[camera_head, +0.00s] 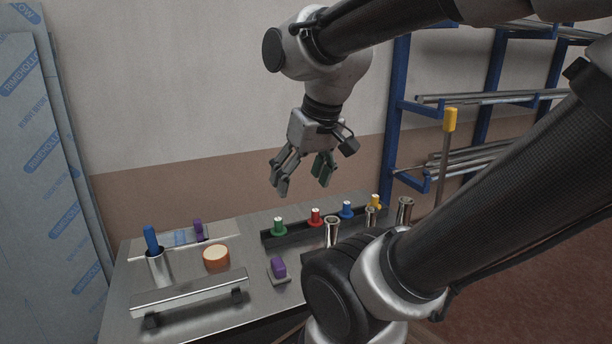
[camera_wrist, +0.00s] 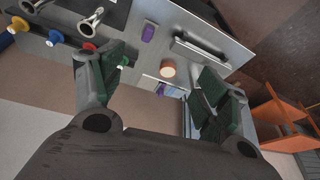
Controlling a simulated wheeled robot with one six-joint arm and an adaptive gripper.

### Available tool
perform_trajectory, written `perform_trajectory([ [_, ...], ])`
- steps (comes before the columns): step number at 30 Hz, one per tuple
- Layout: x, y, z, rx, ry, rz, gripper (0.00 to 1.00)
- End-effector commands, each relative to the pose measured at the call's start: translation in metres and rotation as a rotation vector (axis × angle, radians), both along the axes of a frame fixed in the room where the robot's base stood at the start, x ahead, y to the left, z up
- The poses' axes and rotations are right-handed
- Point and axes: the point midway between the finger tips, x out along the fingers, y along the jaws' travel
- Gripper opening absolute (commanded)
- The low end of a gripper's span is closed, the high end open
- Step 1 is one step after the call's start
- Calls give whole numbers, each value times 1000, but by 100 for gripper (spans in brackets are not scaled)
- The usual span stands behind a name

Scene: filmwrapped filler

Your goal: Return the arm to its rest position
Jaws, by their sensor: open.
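My gripper (camera_head: 302,182) is open and empty. It hangs in the air above the back part of the metal table (camera_head: 205,273), with its fingers pointing down. In the wrist view the gripper (camera_wrist: 160,90) shows its two fingers spread wide, with nothing held between them. My arm reaches in from the right and bends down to the gripper. Nothing touches the fingers in either view.
A dark rack holds green (camera_head: 279,227), red (camera_head: 315,217), blue (camera_head: 347,209) and yellow (camera_head: 375,201) pieces. Blue shelving (camera_head: 396,120) is behind, right.

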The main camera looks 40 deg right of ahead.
Motion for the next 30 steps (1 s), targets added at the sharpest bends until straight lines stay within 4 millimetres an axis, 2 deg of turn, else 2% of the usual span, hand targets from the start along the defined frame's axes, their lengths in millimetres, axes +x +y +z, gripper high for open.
perform_trajectory([
  [3,-11,-1,6,-49,-33,80,75],
  [6,-14,-1,7,-63,-39,101,75],
  [30,-13,-1,7,-61,-39,97,75],
])
